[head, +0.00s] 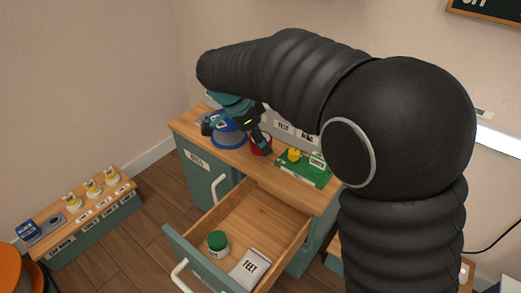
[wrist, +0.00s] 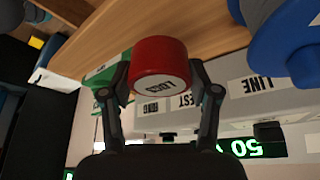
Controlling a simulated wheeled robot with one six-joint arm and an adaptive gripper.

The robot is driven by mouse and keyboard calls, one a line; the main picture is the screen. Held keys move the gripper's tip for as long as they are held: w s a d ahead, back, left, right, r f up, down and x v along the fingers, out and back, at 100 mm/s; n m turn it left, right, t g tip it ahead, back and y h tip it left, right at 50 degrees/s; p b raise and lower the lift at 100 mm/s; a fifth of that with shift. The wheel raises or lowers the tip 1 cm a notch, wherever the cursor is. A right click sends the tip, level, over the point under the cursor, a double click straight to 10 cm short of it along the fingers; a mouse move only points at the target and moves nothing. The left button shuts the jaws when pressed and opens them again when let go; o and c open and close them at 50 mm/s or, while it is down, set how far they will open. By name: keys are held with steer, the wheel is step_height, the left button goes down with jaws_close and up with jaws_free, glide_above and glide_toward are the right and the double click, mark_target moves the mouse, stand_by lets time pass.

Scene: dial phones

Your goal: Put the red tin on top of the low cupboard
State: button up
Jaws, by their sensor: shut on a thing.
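The red tin (wrist: 160,68) is between the two fingers of my gripper (wrist: 161,98) in the wrist view, its labelled end towards the camera. In the head view the tin (head: 262,146) shows partly behind my gripper (head: 258,138), at the wooden top of a teal cupboard (head: 187,126) with an open drawer. I cannot tell if the tin touches that top. A lower teal unit (head: 100,228) with a wooden top stands on the floor at left. The frames do not settle which is the low cupboard.
The open drawer (head: 255,215) holds a green-lidded jar (head: 217,243) and a labelled white box (head: 250,268). Several yellow-topped items stand on the lower unit.

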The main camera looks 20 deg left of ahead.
steer(key=shift+f, duration=1.75)
steer(key=shift+f+b, duration=0.15)
steer(key=shift+b, duration=0.2)
steer(key=shift+f, duration=0.1)
steer(key=o, duration=1.2)
steer(key=p+v, duration=0.2)
steer(key=v, duration=1)
steer(key=shift+s+r, duration=0.1)
steer(key=shift+r, duration=0.1)
steer(key=shift+d, duration=0.1)
